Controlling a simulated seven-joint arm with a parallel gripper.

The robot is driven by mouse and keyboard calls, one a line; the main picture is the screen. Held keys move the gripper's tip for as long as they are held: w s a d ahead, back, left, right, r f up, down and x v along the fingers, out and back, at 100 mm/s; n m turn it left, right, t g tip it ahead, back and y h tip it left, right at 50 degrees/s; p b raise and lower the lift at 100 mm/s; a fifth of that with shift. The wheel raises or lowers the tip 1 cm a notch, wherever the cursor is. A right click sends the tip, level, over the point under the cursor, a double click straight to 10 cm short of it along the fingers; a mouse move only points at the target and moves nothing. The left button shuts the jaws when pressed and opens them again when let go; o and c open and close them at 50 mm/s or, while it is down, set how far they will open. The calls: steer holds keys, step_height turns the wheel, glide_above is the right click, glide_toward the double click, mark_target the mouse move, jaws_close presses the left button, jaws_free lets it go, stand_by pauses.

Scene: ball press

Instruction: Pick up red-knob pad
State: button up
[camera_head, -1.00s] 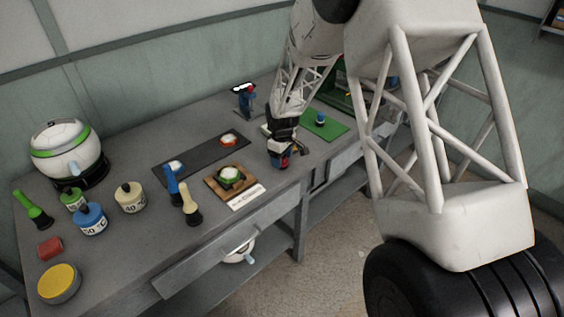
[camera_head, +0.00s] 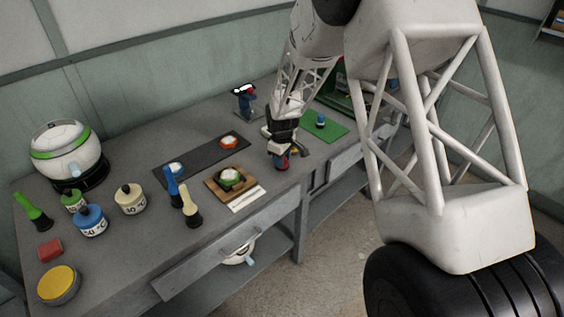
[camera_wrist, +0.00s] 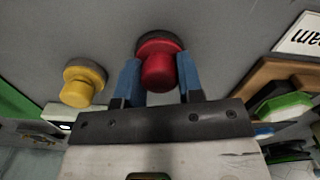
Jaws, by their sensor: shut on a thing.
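The red-knob pad (camera_wrist: 160,66) is in the middle of the wrist view, a red knob on a dark round base. My gripper (camera_wrist: 159,80) has its two blue fingers on either side of the knob, shut on it. In the head view my gripper (camera_head: 281,152) points down at the bench front, right of the wooden board. The pad is mostly hidden by the fingers there, with a bit of red showing. I cannot tell whether its base touches the bench.
A yellow-knob pad (camera_wrist: 82,82) stands just left of the held pad in the wrist view. The wooden board (camera_head: 243,197) with a green-rimmed item and a white label (camera_head: 247,198) lies to the left. A green mat (camera_head: 325,127) lies behind right.

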steer(key=shift+r, duration=0.1)
steer(key=shift+r, duration=1.5)
steer(key=shift+s+d+r, duration=0.1)
steer(key=shift+s+r, duration=0.1)
steer(key=shift+s, duration=0.15)
steer(key=s+d+r, duration=0.1)
steer(key=s+d, duration=0.3)
steer(key=s, duration=1)
steer(key=shift+s+r, duration=0.2)
steer(key=shift+s, duration=0.15)
steer(key=shift+d, duration=0.1)
